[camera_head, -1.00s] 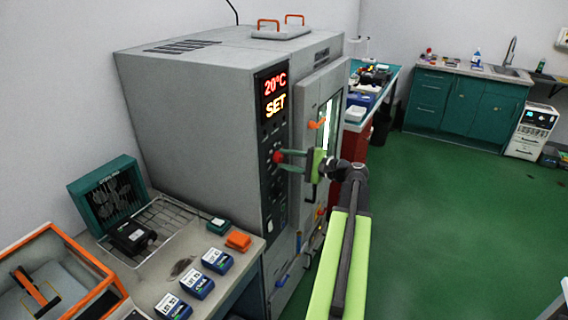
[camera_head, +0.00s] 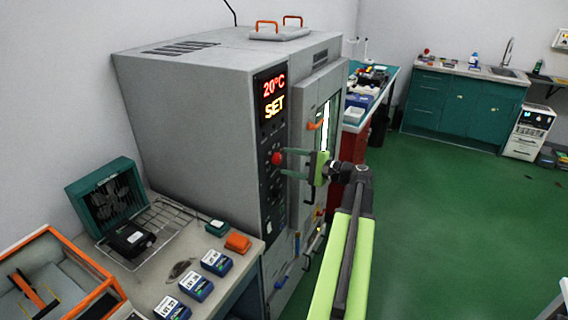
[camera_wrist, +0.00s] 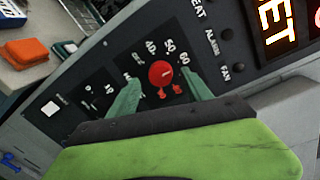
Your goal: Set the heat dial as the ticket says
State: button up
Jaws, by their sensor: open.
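The heat dial is a round red knob (camera_wrist: 160,73) in the wrist view, on a dark panel marked 40, 50 and 60 above it. Its pale mark is too small to read surely. In the head view the red knob (camera_head: 277,158) sits on the front panel of the grey oven (camera_head: 190,110). My gripper (camera_head: 286,161) is open in front of it. In the wrist view its green fingers (camera_wrist: 161,78) stand one on each side of the knob, apart from it. The display (camera_head: 274,98) reads 20°C SET. I cannot make out a ticket.
A bench (camera_head: 172,284) at lower left holds a teal fan box (camera_head: 107,196), several blue-and-white labelled packs and an orange block (camera_head: 237,243).

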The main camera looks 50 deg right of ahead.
jog(key=v, duration=1.5)
jog(key=shift+s+p, duration=0.35)
jog(key=shift+p, duration=0.1)
jog(key=shift+s, duration=0.1)
